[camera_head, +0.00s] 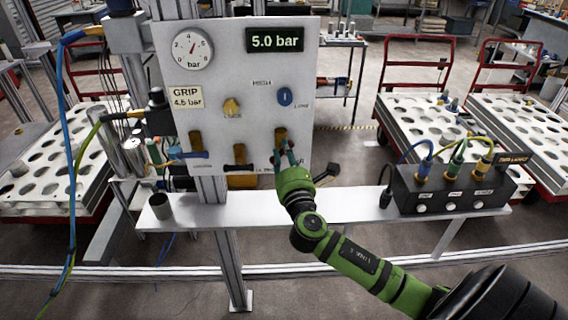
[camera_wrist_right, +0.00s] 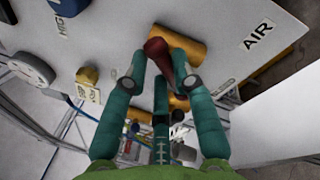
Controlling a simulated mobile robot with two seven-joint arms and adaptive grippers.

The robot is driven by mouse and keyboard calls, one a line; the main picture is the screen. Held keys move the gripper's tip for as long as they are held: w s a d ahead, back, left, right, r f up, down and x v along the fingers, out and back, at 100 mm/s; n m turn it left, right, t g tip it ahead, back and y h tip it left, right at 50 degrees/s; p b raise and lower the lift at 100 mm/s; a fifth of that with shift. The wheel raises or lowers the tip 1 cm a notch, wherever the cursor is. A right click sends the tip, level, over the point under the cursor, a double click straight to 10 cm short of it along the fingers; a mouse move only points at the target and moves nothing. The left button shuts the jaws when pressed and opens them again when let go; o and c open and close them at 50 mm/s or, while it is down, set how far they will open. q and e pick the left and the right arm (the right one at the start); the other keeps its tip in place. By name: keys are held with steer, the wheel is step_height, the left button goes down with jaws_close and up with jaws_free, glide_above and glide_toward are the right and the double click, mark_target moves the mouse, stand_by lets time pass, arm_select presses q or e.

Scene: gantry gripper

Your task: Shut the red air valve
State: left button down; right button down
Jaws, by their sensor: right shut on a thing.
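The red air valve handle (camera_wrist_right: 157,50) sits on a brass valve body (camera_wrist_right: 182,42) beside the AIR label (camera_wrist_right: 257,35) in the right wrist view. My right gripper (camera_wrist_right: 162,64) has its teal fingers closed around the handle, which stays at the panel. In the head view my green right gripper (camera_head: 286,156) is at the lower right of the white panel (camera_head: 235,72), covering most of the red handle. The brass body (camera_head: 280,136) shows just above it. The handle's exact angle is hard to tell. My left gripper is not in view.
A blue-handled valve (camera_head: 195,155) and a black-handled valve (camera_head: 238,167) sit left of my gripper. The gauge (camera_head: 192,49) and 5.0 bar display (camera_head: 275,40) are above. A black connector box (camera_head: 450,190) and a grey cup (camera_head: 161,206) stand on the shelf (camera_head: 345,216).

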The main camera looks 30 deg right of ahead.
steer(key=m+h+b, duration=0.1)
steer(key=m+b, duration=0.2)
steer(key=m, duration=0.1)
steer(key=f+m+h+b, duration=0.1)
steer(key=m+b, duration=0.1)
steer(key=m, duration=0.2)
steer(key=m+b, duration=0.3)
steer(key=m, duration=0.1)
steer(key=shift+s+d+f+h+b, duration=0.1)
steer(key=shift+d+f+h+b, duration=0.1)
steer(key=shift+h+b, duration=0.2)
steer(key=shift+m+g, duration=0.3)
steer(key=shift+m, duration=0.1)
steer(key=c, duration=1.1)
jaws_free()
steer(key=shift+o, duration=0.2)
steer(key=shift+a, duration=0.1)
steer(key=v, duration=1.2)
